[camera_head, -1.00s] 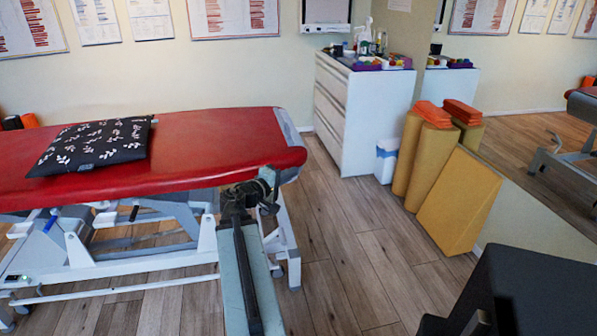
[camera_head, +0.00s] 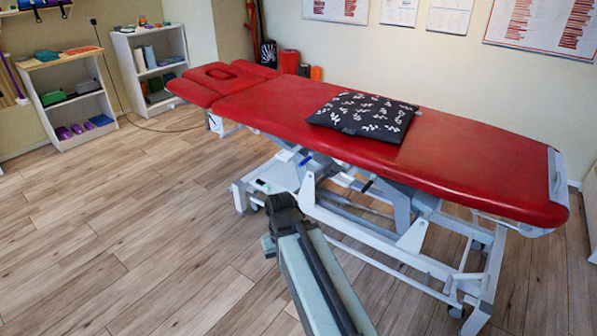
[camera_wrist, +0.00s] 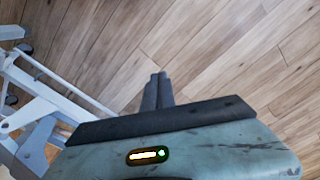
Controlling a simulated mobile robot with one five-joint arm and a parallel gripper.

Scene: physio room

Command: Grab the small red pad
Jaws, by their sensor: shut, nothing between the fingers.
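A small flat reddish-brown item (camera_head: 82,49) lies on top of the low shelf at the far left in the head view. It may be the small red pad, but it is too small to tell. My gripper (camera_wrist: 158,76) shows in the wrist view with its fingers together and empty above the wooden floor. In the head view my arm reaches forward in front of the treatment table, far from the shelf.
A red treatment table (camera_head: 470,165) with a black patterned cushion (camera_head: 362,115) spans the middle and right. A low shelf (camera_head: 66,76) and a white shelf unit (camera_head: 126,62) stand at the back left. The floor (camera_head: 110,235) at left is clear.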

